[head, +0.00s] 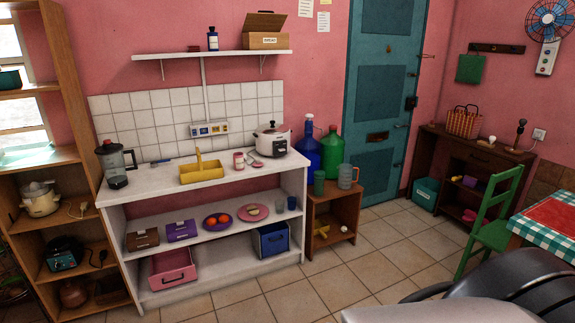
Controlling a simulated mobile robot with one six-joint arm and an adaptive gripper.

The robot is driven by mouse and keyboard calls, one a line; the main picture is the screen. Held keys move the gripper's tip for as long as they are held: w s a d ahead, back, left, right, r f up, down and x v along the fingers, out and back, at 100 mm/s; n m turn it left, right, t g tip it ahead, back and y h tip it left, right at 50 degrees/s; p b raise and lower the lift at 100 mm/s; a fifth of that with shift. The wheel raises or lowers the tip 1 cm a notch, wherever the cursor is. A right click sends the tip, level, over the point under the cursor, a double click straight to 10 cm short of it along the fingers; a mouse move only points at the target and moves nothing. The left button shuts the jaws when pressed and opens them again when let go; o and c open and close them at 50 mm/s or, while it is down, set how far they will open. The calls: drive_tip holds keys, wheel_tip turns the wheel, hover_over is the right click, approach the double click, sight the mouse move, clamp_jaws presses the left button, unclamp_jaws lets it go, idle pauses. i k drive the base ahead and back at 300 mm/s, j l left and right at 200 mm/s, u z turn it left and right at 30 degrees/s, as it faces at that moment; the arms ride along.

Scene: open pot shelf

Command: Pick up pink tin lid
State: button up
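A small pink-and-white tin (239,161) stands upright on the white counter, left of a white rice cooker (272,141). Its top looks pale pink, but it is too small to tell whether that is a separate lid. A small flat pinkish item (257,164) lies on the counter just right of the tin, and its exact shape is unclear. My gripper does not show. Only dark and pale parts of my own arm fill the lower right corner, far from the counter.
The white counter (140,196) also holds a blender (117,162) and a yellow caddy (201,174). A pink plate (253,213) sits on the shelf below. A wooden stand (332,213) and green chair (487,225) stand to the right. Tiled floor (350,275) in front is clear.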

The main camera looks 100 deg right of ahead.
sight(258, 164)
drive_tip(key=z, duration=3.1)
drive_tip(key=i+z, duration=0.1)
drive_tip(key=i, duration=0.5)
drive_tip(key=i+j, duration=0.1)
drive_tip(key=i, duration=0.45)
drive_tip(key=i+z, duration=0.15)
drive_tip(key=i, duration=0.45)
drive_tip(key=i+j+z, duration=0.1)
drive_tip(key=i, duration=0.45)
drive_tip(key=i+j, duration=0.3)
drive_tip(key=i, duration=0.3)
drive_tip(key=i+j+z, duration=0.15)
drive_tip(key=i, duration=0.4)
